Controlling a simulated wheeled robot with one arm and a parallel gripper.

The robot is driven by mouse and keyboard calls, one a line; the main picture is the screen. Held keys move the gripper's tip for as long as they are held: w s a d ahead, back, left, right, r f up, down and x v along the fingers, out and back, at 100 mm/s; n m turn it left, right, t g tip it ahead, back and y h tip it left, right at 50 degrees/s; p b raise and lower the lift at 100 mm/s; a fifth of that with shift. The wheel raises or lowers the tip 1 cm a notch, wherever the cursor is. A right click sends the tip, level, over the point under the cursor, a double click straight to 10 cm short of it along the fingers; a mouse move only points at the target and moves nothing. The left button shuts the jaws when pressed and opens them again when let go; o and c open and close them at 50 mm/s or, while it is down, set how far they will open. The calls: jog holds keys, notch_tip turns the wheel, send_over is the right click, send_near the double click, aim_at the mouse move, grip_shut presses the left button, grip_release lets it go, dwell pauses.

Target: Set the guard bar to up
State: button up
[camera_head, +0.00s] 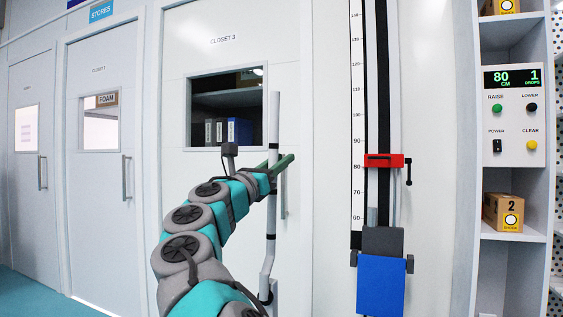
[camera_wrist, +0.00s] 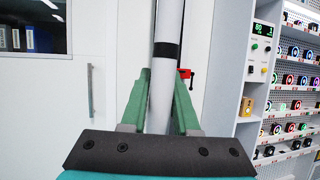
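The guard bar (camera_head: 273,125) is a long grey pole in front of the Closet 3 door. It stands close to upright, with a bend low down and its foot at a small bracket. My gripper (camera_head: 283,161) is at its middle, with green fingers on either side of it. In the wrist view the bar (camera_wrist: 166,85) runs up between the two fingers (camera_wrist: 161,82), with a black band above them. My arm and gripper hide part of the bar.
Right of the bar stands a measuring scale (camera_head: 357,110) with a red clamp (camera_head: 384,160) and a blue block (camera_head: 381,285) below. A control panel (camera_head: 513,115) reads 80 cm and 1 drops. Shelves hold boxes at far right. Closet doors (camera_head: 100,160) line the left.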

aim_at(269, 198)
jog(key=o, duration=0.5)
jog(key=shift+w+a+f, duration=0.1)
jog(key=shift+a, duration=0.25)
jog(key=shift+c, duration=0.2)
jog(key=shift+d, duration=0.1)
jog(key=v, duration=0.7)
jog(key=shift+s+b, duration=0.35)
jog(key=shift+b, duration=0.05)
jog(key=shift+a+f, duration=0.2)
jog(key=shift+a, duration=0.05)
